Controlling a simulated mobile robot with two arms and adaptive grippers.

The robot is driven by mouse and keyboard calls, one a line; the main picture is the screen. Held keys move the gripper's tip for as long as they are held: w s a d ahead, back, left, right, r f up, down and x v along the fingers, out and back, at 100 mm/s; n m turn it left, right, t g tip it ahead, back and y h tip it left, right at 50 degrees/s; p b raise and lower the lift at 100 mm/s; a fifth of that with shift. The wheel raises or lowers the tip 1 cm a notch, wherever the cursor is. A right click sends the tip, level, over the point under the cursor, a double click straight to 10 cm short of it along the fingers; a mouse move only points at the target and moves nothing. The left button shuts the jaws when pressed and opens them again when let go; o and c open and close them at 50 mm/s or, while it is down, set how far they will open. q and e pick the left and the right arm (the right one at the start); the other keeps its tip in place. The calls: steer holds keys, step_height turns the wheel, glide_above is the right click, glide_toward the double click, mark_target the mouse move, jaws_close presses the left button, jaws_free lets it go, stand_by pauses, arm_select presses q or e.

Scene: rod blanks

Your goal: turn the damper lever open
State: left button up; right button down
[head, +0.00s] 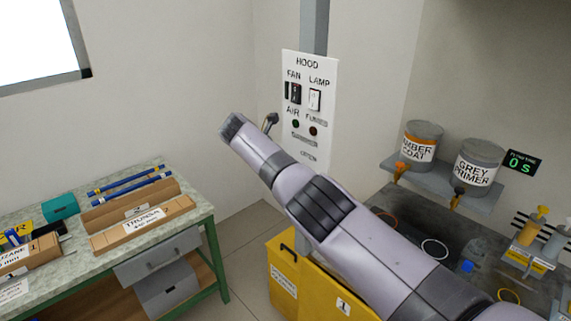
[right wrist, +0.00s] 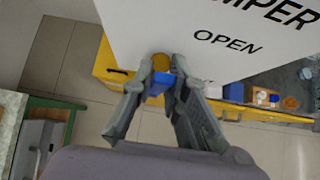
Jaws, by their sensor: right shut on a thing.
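In the right wrist view my right gripper (right wrist: 161,88) is shut on a small blue piece with a brownish-gold round end, taken as the damper lever (right wrist: 160,77). It lies between the fingertips at the lower edge of the white panel (right wrist: 200,55), near the printed word OPEN. The lever's full length and angle cannot be told. In the head view my right arm reaches up from the lower right in front of the hood panel (head: 322,75). The arm covers part of the panel's lower area, and the grip cannot be made out there. My left gripper is in neither view.
A workbench (head: 205,208) with trays and blue rods stands at the left. A yellow cabinet (head: 283,250) stands below the panel. Amber coat (head: 421,135) and grey primer (head: 478,152) pots sit on a shelf (head: 440,188) at the right, above a dark counter.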

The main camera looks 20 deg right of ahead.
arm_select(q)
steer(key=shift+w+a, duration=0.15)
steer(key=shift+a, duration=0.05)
arm_select(e)
steer(key=shift+w, duration=0.1)
stand_by(0.4)
steer(key=c, duration=1.6)
jaws_free()
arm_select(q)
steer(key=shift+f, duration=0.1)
arm_select(e)
steer(key=shift+o, duration=0.2)
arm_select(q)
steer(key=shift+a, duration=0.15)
arm_select(e)
steer(key=v, duration=1.2)
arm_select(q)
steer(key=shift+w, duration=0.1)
arm_select(e)
steer(key=shift+w+a, duration=0.1)
